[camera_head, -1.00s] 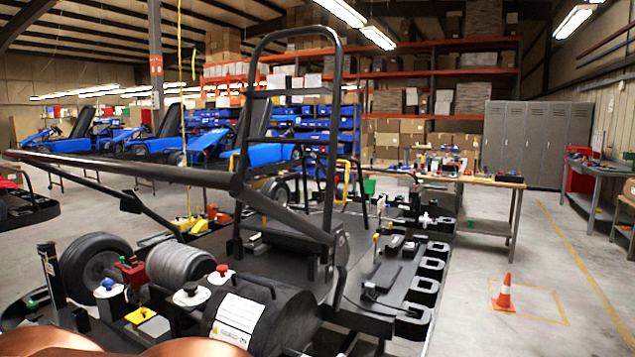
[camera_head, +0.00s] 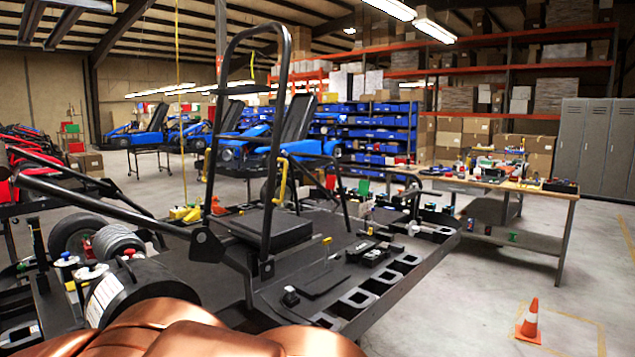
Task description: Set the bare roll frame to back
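The roll frame (camera_head: 278,150) is a black tubular hoop without padding or panel that I can see. It stands roughly upright on the black kart stand (camera_head: 200,285), in the middle of my view. Its near leg meets the stand close to a dark pivot. A long black tube (camera_head: 100,208) runs from that pivot to the left edge. Which way counts as the frame's back is not clear from this view. Copper-coloured parts of my own body fill the bottom edge and hide part of the stand. My gripper's fingers do not show.
A workbench (camera_head: 545,190) with parts stands at the right, before grey lockers (camera_head: 590,150). An orange cone (camera_head: 530,320) stands on the floor at the lower right. Blue karts and shelves of blue bins (camera_head: 375,140) are behind. Floor is clear between stand and cone.

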